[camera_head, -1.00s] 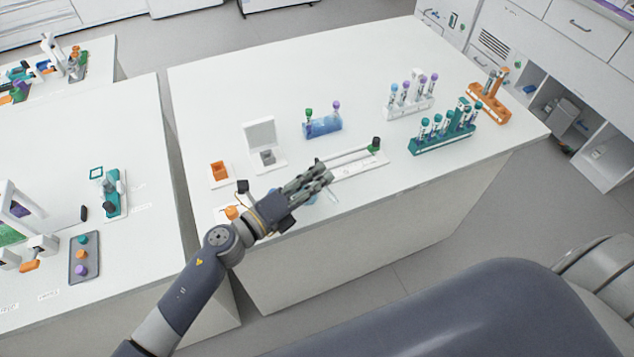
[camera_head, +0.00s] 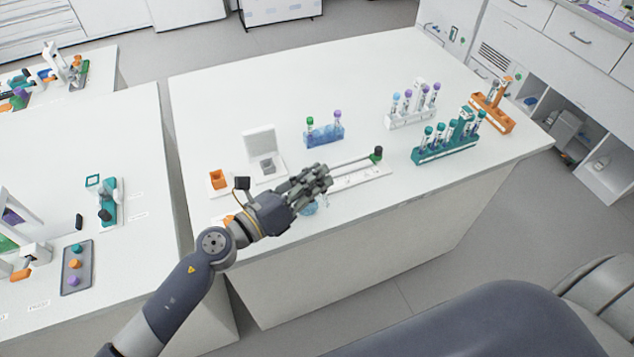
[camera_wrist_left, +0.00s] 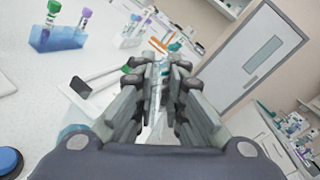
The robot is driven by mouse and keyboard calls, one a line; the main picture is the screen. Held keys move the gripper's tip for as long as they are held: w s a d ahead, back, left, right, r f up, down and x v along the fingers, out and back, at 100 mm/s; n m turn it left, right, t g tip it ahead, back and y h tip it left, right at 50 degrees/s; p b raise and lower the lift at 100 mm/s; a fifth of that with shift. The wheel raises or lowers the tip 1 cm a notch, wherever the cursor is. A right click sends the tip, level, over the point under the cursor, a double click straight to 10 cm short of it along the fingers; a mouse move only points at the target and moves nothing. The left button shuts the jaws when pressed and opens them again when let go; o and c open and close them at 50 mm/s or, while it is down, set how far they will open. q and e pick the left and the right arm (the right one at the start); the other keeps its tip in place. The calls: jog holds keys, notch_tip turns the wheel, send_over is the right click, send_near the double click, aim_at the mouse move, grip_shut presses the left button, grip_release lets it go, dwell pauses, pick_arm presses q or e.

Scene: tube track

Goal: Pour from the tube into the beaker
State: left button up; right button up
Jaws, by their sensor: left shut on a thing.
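My left gripper (camera_head: 322,176) is over the front part of the middle table. It is shut on a clear tube, which shows between the fingers in the left wrist view (camera_wrist_left: 155,100); little of the tube can be made out in the head view. A small bluish, see-through thing (camera_head: 310,207), likely the beaker, stands on the table just below and beside the gripper, partly hidden by it. A teal edge (camera_wrist_left: 72,131) at the left of the gripper in the wrist view may be the same thing. The tube's contents cannot be made out. My right gripper is not in view.
A white strip with a rod and dark green end (camera_head: 377,154) lies right of the gripper. Behind are a blue rack (camera_head: 324,137), a white box with raised lid (camera_head: 262,145) and an orange block (camera_head: 218,179). White, teal (camera_head: 445,152) and orange racks stand right.

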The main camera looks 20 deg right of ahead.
pick_arm(q)
jog(key=shift+w+r+m, duration=0.1)
jog(key=shift+r+m, duration=0.3)
jog(key=shift+m, duration=0.4)
jog(key=s+m, duration=0.1)
jog(key=m, duration=0.1)
jog(key=s+d+m, duration=0.1)
jog(key=m, duration=0.1)
jog(key=shift+s+m, duration=0.4)
